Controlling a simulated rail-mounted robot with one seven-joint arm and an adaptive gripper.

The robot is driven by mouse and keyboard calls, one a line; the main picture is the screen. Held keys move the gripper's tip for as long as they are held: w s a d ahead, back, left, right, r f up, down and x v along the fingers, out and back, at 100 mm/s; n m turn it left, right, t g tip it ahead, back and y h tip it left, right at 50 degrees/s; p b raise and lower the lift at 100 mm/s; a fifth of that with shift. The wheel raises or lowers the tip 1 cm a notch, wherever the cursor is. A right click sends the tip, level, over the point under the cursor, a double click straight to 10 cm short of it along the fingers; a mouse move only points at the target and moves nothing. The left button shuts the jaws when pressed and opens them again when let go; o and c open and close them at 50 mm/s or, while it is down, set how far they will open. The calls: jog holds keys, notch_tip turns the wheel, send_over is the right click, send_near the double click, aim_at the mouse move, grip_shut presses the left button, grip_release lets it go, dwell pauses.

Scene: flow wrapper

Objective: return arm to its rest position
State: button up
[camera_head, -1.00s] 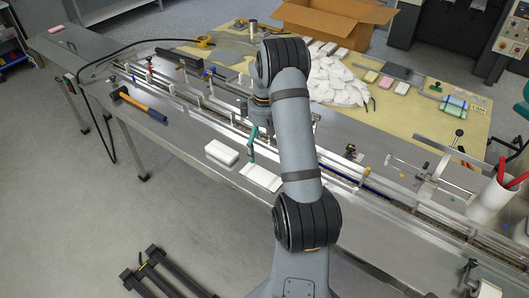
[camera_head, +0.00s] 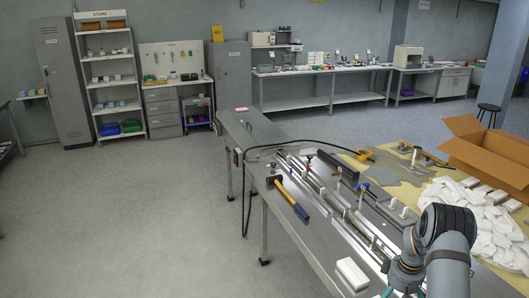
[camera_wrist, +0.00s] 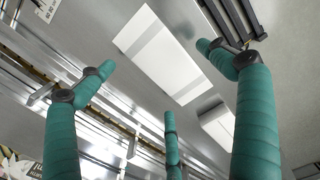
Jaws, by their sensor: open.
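My arm (camera_head: 447,240) is at the lower right edge in the head view, reaching over the long metal machine table (camera_head: 300,235). Only a teal bit of my gripper (camera_head: 388,292) shows there at the bottom edge. In the wrist view my gripper (camera_wrist: 155,60) has its teal fingers spread wide with nothing between them. A white flat pack (camera_wrist: 165,60) lies on the metal surface below the fingers. A second white block (camera_wrist: 218,122) is partly hidden behind the right finger. A white block (camera_head: 352,273) also lies on the table in the head view.
A hammer (camera_head: 288,199) lies on the table's left part. Machine rails (camera_head: 345,210) run along it. An open cardboard box (camera_head: 490,150) and a heap of white packs (camera_head: 470,205) are at the right. The floor (camera_head: 120,220) at left is clear.

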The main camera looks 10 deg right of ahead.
jog(key=shift+f, duration=0.95)
jog(key=shift+r, duration=0.15)
jog(key=shift+r, duration=0.15)
